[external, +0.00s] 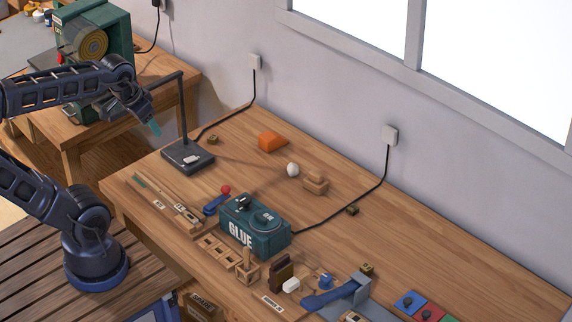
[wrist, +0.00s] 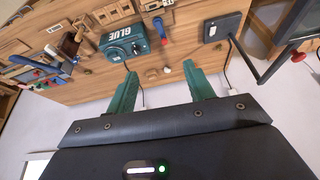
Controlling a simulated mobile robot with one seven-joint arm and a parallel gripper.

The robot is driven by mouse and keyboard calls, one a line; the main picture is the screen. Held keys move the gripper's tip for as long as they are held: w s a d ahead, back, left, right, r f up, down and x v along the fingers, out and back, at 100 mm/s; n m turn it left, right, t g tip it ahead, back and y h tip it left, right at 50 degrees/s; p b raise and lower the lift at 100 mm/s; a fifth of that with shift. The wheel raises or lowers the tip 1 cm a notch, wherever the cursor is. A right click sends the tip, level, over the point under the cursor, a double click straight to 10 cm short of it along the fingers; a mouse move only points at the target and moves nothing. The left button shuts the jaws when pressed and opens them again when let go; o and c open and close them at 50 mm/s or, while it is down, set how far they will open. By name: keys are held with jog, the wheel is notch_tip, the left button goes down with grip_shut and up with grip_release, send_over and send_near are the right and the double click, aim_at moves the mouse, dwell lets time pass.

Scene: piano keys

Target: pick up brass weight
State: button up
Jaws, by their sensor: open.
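I cannot tell for sure which thing is the brass weight. Small brownish-gold blocks that could be it show in the external view: one (external: 212,139) on the bench beside the lamp base, one (external: 352,210) near the cord in the right half, and one (external: 367,268) by the blue clamp. My gripper (external: 155,128) is in the air at the upper left, left of the lamp post and apart from all of them. In the wrist view its two green fingers (wrist: 160,84) are spread wide with nothing between them.
Racks and tools crowd the front edge. The back right is clear.

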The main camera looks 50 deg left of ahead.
jog(key=w+d+f+m+g, duration=0.1)
jog(key=w+d+m, duration=0.55)
jog(key=w, duration=0.75)
jog(key=m+g+h, duration=0.4)
jog(key=m+h, duration=0.1)
jog(key=m, duration=0.7)
send_over(367, 266)
jog(key=a, duration=0.3)
notch_tip(367, 266, down, 33)
jog(key=shift+s+r, duration=0.15)
jog(key=shift+y, duration=0.3)
jog(key=shift+x, duration=3)
jog(key=shift+w+d, duration=0.1)
jog(key=shift+w, duration=0.1)
jog(key=c, duration=1)
jog(key=shift+r, duration=0.2)
jog(key=shift+c, duration=0.2)
notch_tip(367, 266, up, 20)
